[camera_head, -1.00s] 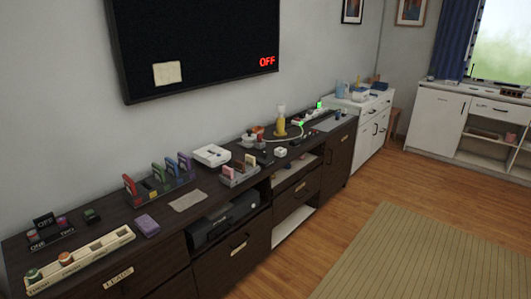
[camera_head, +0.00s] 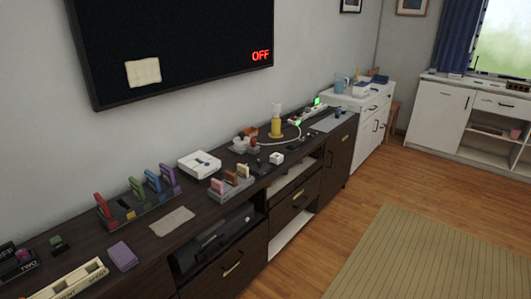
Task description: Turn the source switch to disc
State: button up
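My gripper is not in view. I cannot make out a switch marked disc. A white console-like box (camera_head: 200,165) sits on the sideboard. A black device (camera_head: 222,235) stands in the open shelf below.
The dark sideboard (camera_head: 140,272) runs along the wall and holds a rack of coloured cartridges (camera_head: 138,208), a purple block (camera_head: 122,256), a cream tray (camera_head: 75,284) and a yellow-based lamp-like item (camera_head: 276,128). White cabinets stand beyond. Wood floor and a beige rug (camera_head: 425,255) are open in front.

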aim_at(260, 162)
jog(key=u, duration=0.05)
jog(key=i, duration=1.05)
jog(key=u, duration=0.35)
